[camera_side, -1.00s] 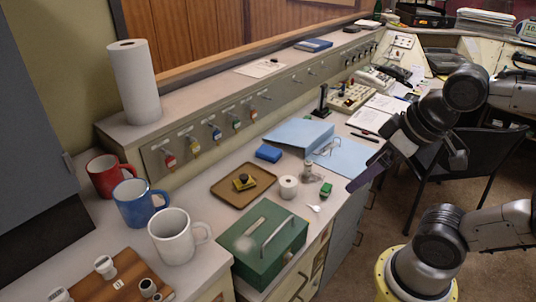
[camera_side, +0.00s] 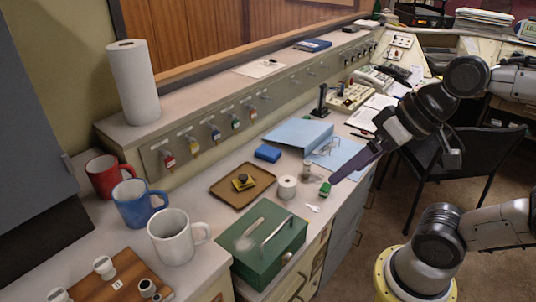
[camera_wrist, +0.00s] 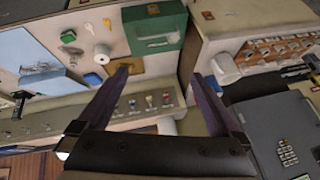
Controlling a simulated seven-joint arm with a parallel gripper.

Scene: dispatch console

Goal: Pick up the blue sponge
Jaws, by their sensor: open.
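The blue sponge (camera_side: 268,152) is a small blue block lying flat on the counter, between the brown tray and the light blue folder. It also shows in the wrist view (camera_wrist: 92,79), left of my left finger. My gripper (camera_side: 338,177) hangs over the front edge of the counter, to the right of the sponge and apart from it. In the wrist view my two purple fingers (camera_wrist: 160,77) are spread wide with nothing between them.
Near the sponge are a brown tray (camera_side: 221,196) with a yellow-and-black object, a white roll (camera_side: 288,187), a small green object (camera_side: 325,188) and a blue folder (camera_side: 300,132). A green box (camera_side: 255,255) stands in front. Several mugs stand at the left.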

